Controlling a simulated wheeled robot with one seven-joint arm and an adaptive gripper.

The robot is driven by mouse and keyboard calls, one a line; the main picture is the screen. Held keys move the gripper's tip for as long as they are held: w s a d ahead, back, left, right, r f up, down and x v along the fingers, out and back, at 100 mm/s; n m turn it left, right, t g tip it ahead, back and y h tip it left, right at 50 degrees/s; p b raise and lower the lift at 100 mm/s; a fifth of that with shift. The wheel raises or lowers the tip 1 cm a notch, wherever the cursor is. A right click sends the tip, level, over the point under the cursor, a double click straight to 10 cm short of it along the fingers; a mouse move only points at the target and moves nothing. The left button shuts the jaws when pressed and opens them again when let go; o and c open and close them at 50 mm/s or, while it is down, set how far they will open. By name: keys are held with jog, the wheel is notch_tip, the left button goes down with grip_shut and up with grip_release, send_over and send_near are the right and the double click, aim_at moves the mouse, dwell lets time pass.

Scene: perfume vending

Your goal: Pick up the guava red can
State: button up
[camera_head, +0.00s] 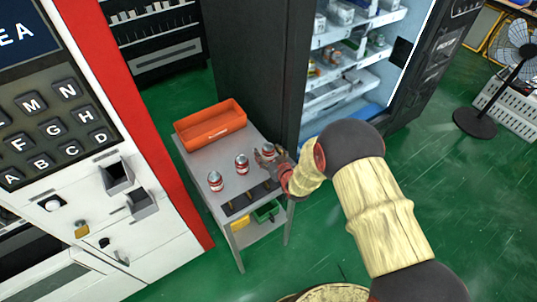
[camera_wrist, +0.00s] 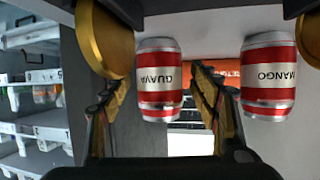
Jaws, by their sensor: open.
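The guava can (camera_wrist: 158,80), red and white with a GUAVA label, stands between the two fingers of my gripper (camera_wrist: 160,88) in the wrist view, where labels appear upside down. In the head view it is the rightmost can (camera_head: 268,151) on the small grey table, partly covered by my gripper (camera_head: 272,158). My gripper is open, with a finger on each side of the can; I cannot tell whether either touches it. A similar MANGO can (camera_wrist: 268,76) stands beside it, outside the fingers, and is the middle can (camera_head: 242,163) in the head view.
A third red and white can (camera_head: 215,181) stands at the table's left. An orange bin (camera_head: 210,125) sits at the back of the table (camera_head: 205,155). An open lit vending cabinet (camera_head: 345,65) is behind to the right, a large keypad machine (camera_head: 70,150) to the left.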

jog(key=c, duration=0.3)
jog(key=c, duration=1)
jog(key=shift+c, duration=0.4)
jog(key=shift+r, duration=0.15)
